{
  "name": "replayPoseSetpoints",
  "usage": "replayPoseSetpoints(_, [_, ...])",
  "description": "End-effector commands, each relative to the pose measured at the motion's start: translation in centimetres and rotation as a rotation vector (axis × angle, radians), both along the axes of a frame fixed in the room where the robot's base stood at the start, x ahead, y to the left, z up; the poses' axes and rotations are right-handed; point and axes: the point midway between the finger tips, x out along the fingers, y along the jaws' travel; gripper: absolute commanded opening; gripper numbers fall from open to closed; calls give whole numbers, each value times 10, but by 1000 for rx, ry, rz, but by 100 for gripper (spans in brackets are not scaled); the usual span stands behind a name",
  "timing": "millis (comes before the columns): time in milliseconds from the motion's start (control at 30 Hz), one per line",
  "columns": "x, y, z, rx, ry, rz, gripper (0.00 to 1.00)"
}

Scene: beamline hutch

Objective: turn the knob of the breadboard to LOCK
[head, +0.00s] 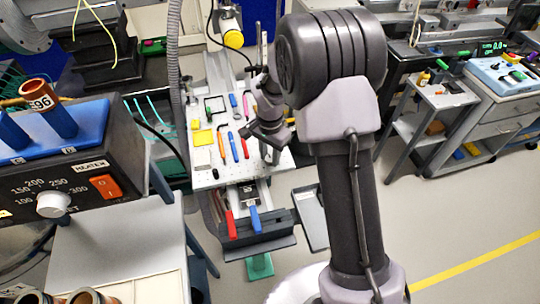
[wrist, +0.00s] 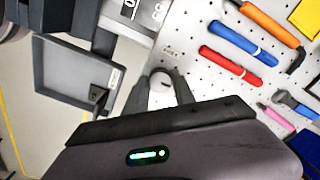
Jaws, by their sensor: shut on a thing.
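The breadboard (head: 205,178) is a pale perforated plate with tools lying on it. It also fills the upper right of the wrist view (wrist: 195,75). My gripper (head: 268,143) is at the board's right edge in the head view. In the wrist view my gripper (wrist: 163,88) has its two dark fingers on either side of a pale round knob (wrist: 161,97), shut on it. The knob's lower part is hidden by my gripper body, and its pointer cannot be made out. Small marks on the board just beyond the fingers are too small to read.
Red (wrist: 230,66) and blue (wrist: 236,42) handled tools lie close to the fingers. A grey tray (wrist: 75,75) is left of the board. A heater box (head: 70,175) with tubes stands at the left in the head view. Open floor lies at the lower right.

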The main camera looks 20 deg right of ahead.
Motion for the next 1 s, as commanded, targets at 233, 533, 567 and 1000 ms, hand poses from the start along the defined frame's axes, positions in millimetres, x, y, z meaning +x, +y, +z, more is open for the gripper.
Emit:
replayPoseSetpoints(233, [0,0,0,0,0,-49,0])
replayPoseSetpoints(533, [0,0,0,0,0,-57,0])
replayPoseSetpoints(567, [0,0,0,0,0,-57,0])
replayPoseSetpoints(1000, [0,0,0,0,0,-56,53])
